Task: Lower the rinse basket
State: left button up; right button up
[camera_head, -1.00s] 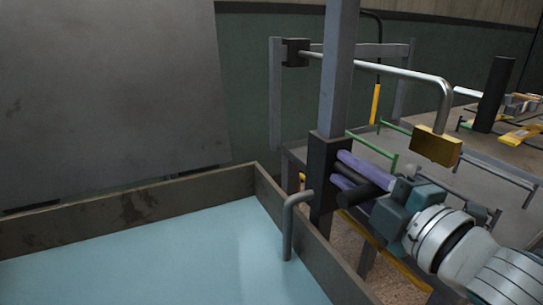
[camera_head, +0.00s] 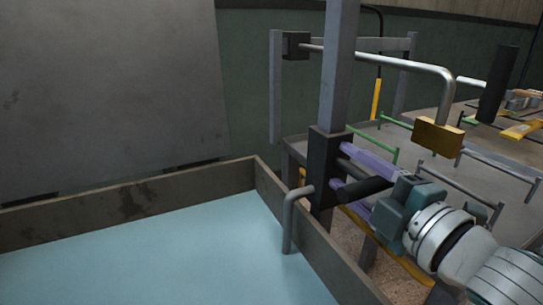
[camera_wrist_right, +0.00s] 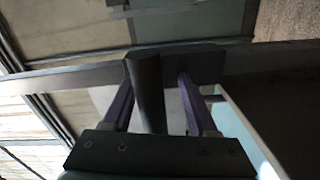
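A black carriage block (camera_head: 324,158) sits around a grey upright post (camera_head: 341,70) beside the tank. A black bar handle (camera_head: 362,190) sticks out from it; in the right wrist view the handle (camera_wrist_right: 147,95) stands between my fingers. My right gripper (camera_head: 343,171) has its purple fingers spread, one above and one below the handle. The wrist view shows gaps on both sides, so it is open and not clamped. A bent grey hook-shaped pipe (camera_head: 288,222) stands at the tank's right wall. I cannot make out a basket; it may be hidden. My left gripper is not in view.
The tank (camera_head: 130,200) of pale blue liquid fills the lower left. A bent metal rod with a brass block (camera_head: 437,136) hangs above my right arm. A grey table (camera_head: 440,180) with green and grey rails lies behind.

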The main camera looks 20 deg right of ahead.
jog(key=shift+s, duration=0.1)
jog(key=s, duration=0.9)
jog(key=shift+s+d, duration=0.35)
jog(key=shift+s, duration=0.05)
